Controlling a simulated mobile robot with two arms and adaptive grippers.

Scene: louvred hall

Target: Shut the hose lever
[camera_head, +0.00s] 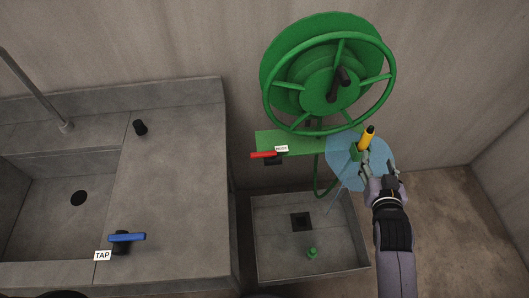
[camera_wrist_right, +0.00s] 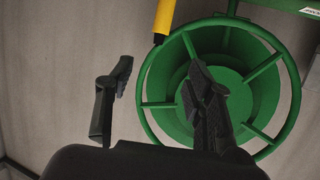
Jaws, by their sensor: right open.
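The red hose lever (camera_head: 264,155) points left from the green bracket (camera_head: 300,143) under the hose reel, beside a small white label (camera_head: 281,149) whose print is too small to read surely. My right gripper (camera_head: 378,168) is open, well to the right of the lever, just below a yellow-and-black handle (camera_head: 367,137). In the right wrist view my two black fingers (camera_wrist_right: 160,95) stand apart with nothing between them. The yellow handle (camera_wrist_right: 164,16) shows beyond them at the top. My left gripper is not in view.
The large green reel wheel (camera_head: 328,75) is on the wall above the bracket. A pale blue see-through patch (camera_head: 345,172) lies around the yellow handle. Below is a grey basin (camera_head: 270,245) with a small green object (camera_head: 312,253). A blue TAP lever (camera_head: 127,237) is on the left counter (camera_head: 175,180).

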